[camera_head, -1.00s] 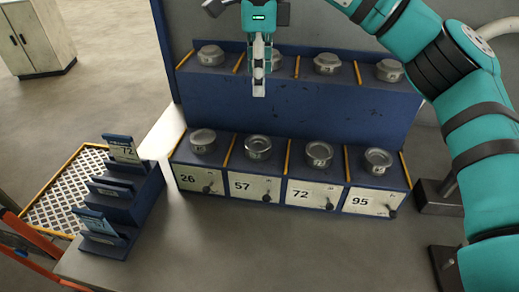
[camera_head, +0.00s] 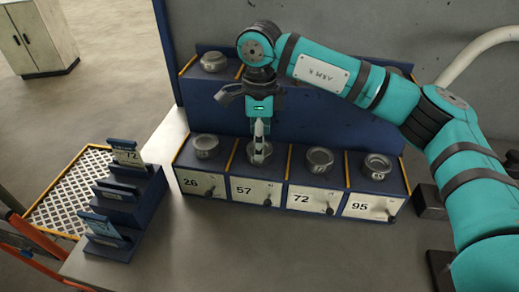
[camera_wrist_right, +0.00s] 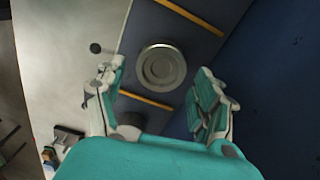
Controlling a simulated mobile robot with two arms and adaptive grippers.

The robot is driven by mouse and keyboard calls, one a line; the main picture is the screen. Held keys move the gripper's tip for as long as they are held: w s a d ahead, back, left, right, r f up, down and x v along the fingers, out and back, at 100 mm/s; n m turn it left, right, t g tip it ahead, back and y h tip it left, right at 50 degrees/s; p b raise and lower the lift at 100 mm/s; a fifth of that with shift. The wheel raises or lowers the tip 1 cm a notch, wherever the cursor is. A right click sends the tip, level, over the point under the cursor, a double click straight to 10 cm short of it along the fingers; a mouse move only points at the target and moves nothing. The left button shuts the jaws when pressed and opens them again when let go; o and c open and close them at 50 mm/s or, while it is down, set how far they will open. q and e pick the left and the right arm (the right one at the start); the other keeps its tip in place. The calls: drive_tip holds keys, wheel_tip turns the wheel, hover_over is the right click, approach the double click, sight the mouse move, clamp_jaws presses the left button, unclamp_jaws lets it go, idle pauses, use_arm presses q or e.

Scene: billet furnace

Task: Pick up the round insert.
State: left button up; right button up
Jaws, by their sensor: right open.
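A round grey metal insert (camera_head: 259,152) with concentric rings on top sits in the lower-row bay labelled 57. It also shows in the right wrist view (camera_wrist_right: 161,67), upright on the dark blue rack surface. My right gripper (camera_head: 259,147) points down over it in the head view, and its fingers hide part of it. In the right wrist view my right gripper (camera_wrist_right: 158,82) is open, with the insert between and a little beyond the fingertips. Contact with it cannot be made out. My left gripper is not in view.
Other grey inserts sit in bays 26 (camera_head: 205,146), 72 (camera_head: 319,159) and 95 (camera_head: 376,166). Yellow dividers (camera_head: 232,152) separate the bays. An upper-row insert (camera_head: 214,62) stands behind. A blue card stand (camera_head: 130,205) is at left; the table front is clear.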

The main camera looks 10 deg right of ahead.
wheel_tip(320, 180, down, 3)
drive_tip(key=shift+w+f, duration=0.1)
drive_tip(key=shift+c, duration=0.2)
drive_tip(key=c, duration=1.4)
clamp_jaws()
drive_tip(key=shift+w+r, duration=0.1)
drive_tip(key=shift+r, duration=0.1)
